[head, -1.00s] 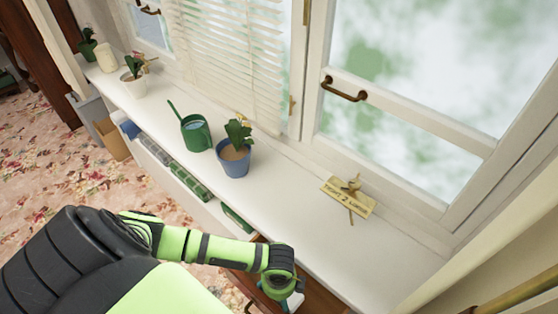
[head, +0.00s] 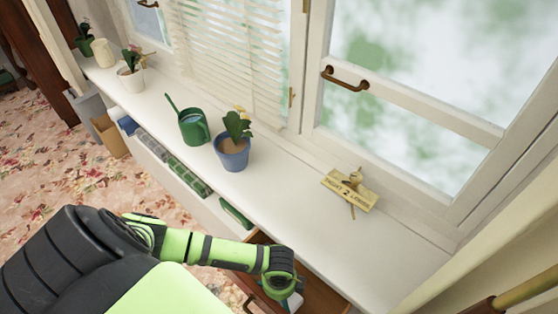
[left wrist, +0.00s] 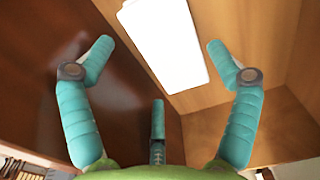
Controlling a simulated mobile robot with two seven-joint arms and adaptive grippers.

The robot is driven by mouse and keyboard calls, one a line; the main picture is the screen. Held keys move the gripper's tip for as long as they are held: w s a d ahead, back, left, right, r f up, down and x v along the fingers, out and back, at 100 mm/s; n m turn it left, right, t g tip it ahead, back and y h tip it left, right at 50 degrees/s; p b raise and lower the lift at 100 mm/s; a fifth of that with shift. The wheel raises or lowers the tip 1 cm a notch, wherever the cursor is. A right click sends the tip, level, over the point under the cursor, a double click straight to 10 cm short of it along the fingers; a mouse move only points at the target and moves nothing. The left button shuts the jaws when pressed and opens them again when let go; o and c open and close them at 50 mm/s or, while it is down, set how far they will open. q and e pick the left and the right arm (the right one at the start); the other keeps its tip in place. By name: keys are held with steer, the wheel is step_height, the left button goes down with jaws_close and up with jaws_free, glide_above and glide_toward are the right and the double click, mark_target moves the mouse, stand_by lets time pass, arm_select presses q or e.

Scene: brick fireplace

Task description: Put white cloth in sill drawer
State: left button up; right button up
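The white cloth (left wrist: 165,42) is a flat, bright rectangle lying on the light wooden bottom of the open drawer in the left wrist view. The sill drawer (head: 318,292) sticks out under the window sill in the head view, with its dark front (left wrist: 55,50) on the left in the wrist view. My left gripper (left wrist: 160,48) has its three teal fingers spread wide, empty, over the drawer and apart from the cloth. In the head view my left forearm and wrist hide most of that gripper. My right gripper is not in view.
The white sill (head: 300,210) holds a blue flowerpot (head: 232,155), a green watering can (head: 192,127) and a small wooden sign (head: 350,190). Books (head: 180,170) fill the shelf below.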

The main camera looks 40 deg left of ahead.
arm_select(q)
steer(key=shift+s, duration=0.25)
step_height(320, 180, up, 12)
steer(key=shift+w, duration=0.2)
stand_by(0.4)
